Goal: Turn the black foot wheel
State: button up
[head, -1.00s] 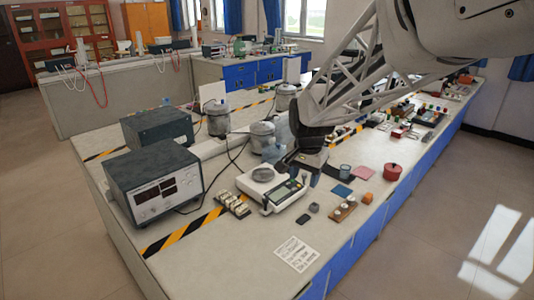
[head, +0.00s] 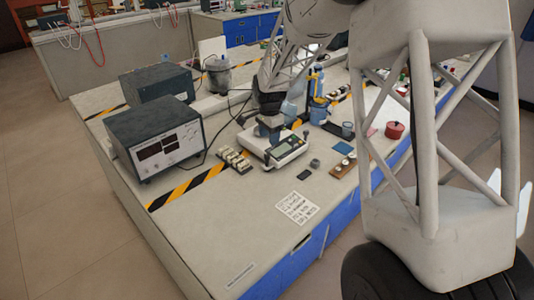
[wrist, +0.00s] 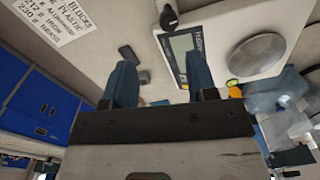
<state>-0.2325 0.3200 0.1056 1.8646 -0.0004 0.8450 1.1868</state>
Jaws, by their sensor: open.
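The black foot wheel (wrist: 169,17) shows as a small dark knob at a corner of the white balance (wrist: 212,25) in the wrist view. In the head view the balance (head: 289,155) stands on the bench, and the wheel (head: 267,163) is a small dark spot at its front left corner. My gripper (head: 271,130) is over the balance's rear part, partly hiding the pan. In the wrist view my gripper (wrist: 160,75) has its two blue fingers spread with nothing between them. The wheel lies beyond the fingertips, apart from them.
A dark power-supply box (head: 155,140) stands left of the balance. A block set (head: 234,160) lies between them. A printed card (head: 297,207) lies in front. Small grey blocks (head: 315,163) and a wooden holder (head: 343,166) are to the right. The bench front is mostly clear.

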aim_at(267, 155)
jog(key=shift+w+a+f, duration=0.4)
jog(key=shift+w+f, duration=0.15)
jog(key=shift+f, duration=0.1)
jog(key=shift+f, duration=0.1)
jog(key=shift+f, duration=3.8)
jog(key=c, duration=0.9)
